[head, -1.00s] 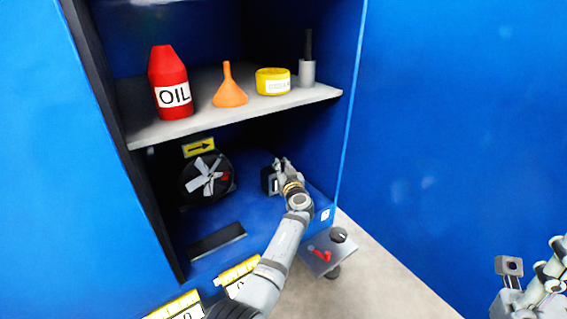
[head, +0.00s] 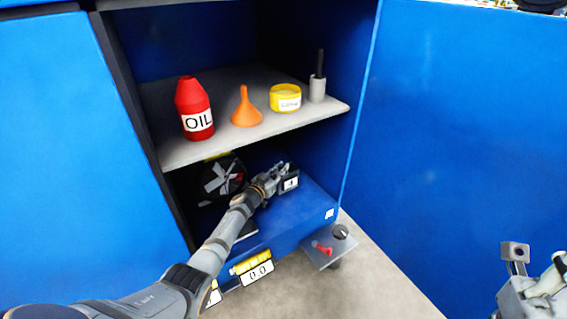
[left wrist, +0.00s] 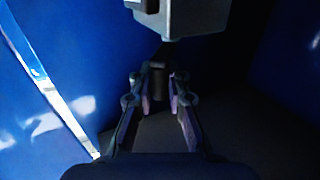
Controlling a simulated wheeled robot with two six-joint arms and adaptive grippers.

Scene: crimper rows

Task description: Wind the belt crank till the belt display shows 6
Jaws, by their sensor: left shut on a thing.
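My left gripper (head: 281,171) reaches into the lower bay of the blue cabinet. In the left wrist view its fingers (left wrist: 158,88) are closed around a small dark handle (left wrist: 157,70), seemingly the belt crank's, below a grey block (left wrist: 182,15). The handle is too hidden in the head view to make out. A dark box with a small white display (head: 291,184) stands beside the gripper; its digit is too small to read surely. A yellow-labelled display (head: 258,273) on the front edge appears to read 0.0. My right gripper (head: 516,254) is at the lower right, partly cut off.
A fan (head: 222,178) sits behind my left forearm. The shelf (head: 200,148) above holds a red oil bottle (head: 194,108), an orange funnel (head: 245,106), a yellow tin (head: 286,98) and a grey brush pot (head: 317,88). A grey panel with red lever (head: 321,248) juts out below.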

